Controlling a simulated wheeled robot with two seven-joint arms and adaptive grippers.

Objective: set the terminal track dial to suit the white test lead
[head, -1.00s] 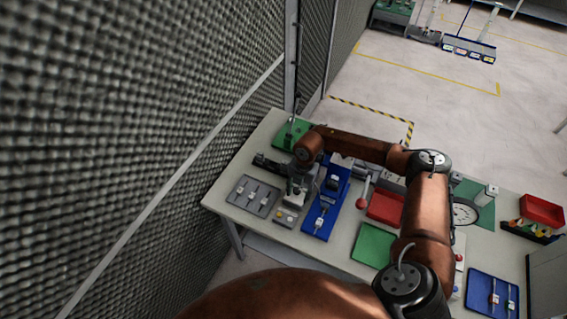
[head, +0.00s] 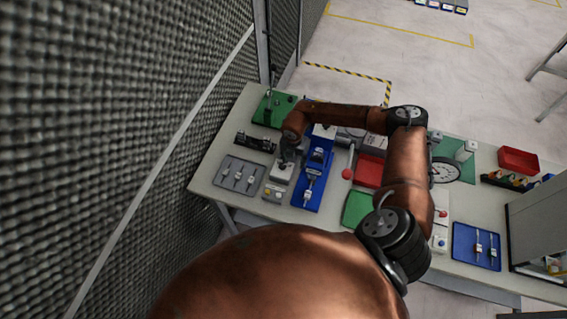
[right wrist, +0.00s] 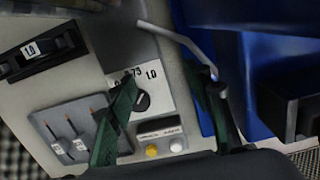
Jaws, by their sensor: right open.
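The dial (right wrist: 143,101) is a small black knob on a pale plate (right wrist: 158,84), with printed marks including "1.0" and one ending in "73". The exact mark it points to is unclear. In the head view the dial's grey unit (head: 282,172) shows under my right gripper (head: 288,156). My right gripper (right wrist: 165,82) is open, its dark green fingers either side of the dial in the wrist view, apart from it as far as I can tell. Several slim leads lie in a grey tray (head: 222,180), also in the wrist view (right wrist: 45,122); I cannot tell which is the white test lead. My left gripper is out of view.
A black device (right wrist: 45,52) labelled "1.0" sits beside the dial plate. Yellow and white buttons (right wrist: 151,150) are in front of it. A blue fixture (head: 303,200) stands close on the right, with a red-knobbed lever (head: 347,173) beyond. A mesh wall (head: 110,110) borders the left.

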